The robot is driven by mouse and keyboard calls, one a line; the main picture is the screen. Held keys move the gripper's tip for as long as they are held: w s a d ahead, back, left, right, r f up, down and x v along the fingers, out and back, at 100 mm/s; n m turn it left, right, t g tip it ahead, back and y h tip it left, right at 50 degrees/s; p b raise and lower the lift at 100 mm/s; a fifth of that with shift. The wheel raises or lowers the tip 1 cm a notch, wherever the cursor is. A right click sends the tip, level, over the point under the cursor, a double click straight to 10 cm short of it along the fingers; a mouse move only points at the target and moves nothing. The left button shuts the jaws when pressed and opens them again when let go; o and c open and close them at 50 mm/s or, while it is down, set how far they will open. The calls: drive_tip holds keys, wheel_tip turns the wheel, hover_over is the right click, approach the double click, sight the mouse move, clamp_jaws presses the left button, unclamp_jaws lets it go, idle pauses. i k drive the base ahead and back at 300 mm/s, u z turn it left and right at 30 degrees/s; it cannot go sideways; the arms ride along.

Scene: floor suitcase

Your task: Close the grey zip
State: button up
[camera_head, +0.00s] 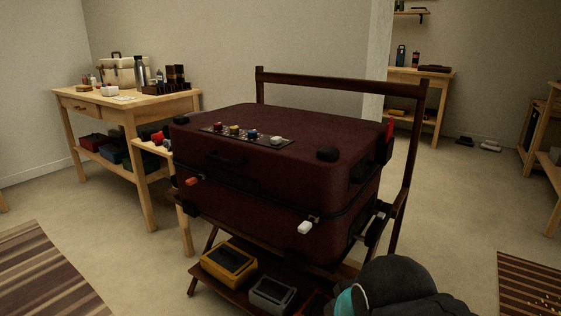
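A dark red suitcase (260,200) lies flat on a dark wooden stand. A dark zip seam runs around its side. A pale grey-white pull (305,228) sits on the front seam, right of the middle, and an orange pull (192,181) sits near the left corner. I cannot tell how far either zip is open. A dark part with pale metal pieces, possibly my gripper (375,225), is beside the suitcase's right corner, to the right of the pale pull and apart from it. Its fingers are not clear. My dark arm with a teal band fills the bottom right.
The stand's rail (340,83) rises behind the suitcase, and its low shelf holds a yellow box (229,262) and a grey box (272,292). Red, yellow, blue and white knobs sit on a strip (245,136) on the lid. A workbench (130,101) stands at left.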

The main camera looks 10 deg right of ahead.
sight(303, 228)
drive_tip(key=z, duration=1.35)
drive_tip(key=k, duration=0.55)
